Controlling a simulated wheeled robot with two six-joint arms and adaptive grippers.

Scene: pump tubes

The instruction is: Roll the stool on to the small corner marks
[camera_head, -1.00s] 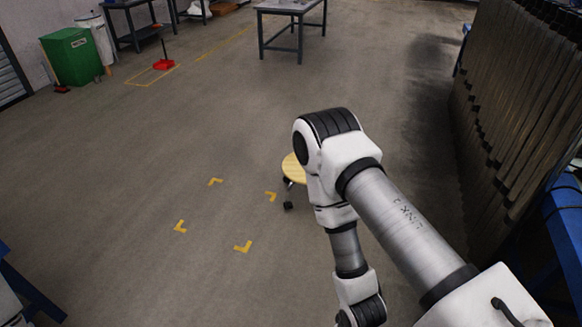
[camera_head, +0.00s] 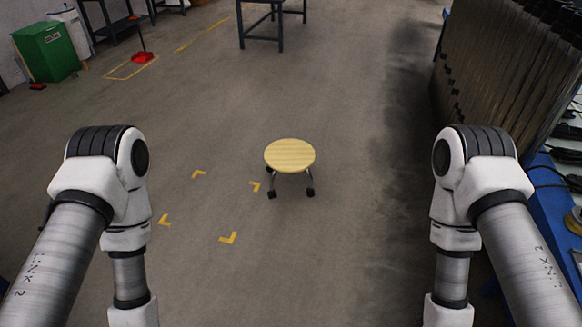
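A low stool with a round pale wooden seat (camera_head: 290,155) and dark castors stands upright on the floor, right of the corner marks. The marks are small yellow angles: far left (camera_head: 198,174), far right (camera_head: 255,186), near left (camera_head: 164,220) and near right (camera_head: 229,237). The stool's castors are outside the marked square, close to its far right mark. My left arm is at the left and my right arm at the right, both apart from the stool. Both grippers are below the picture's bottom edge and do not show.
A blue table with cables (camera_head: 553,215) stands at the right, below a row of dark hanging panels (camera_head: 500,65). A grey table (camera_head: 262,30), a green bin (camera_head: 46,52) and a red dustpan (camera_head: 142,57) are farther back. The floor around the stool and marks is clear.

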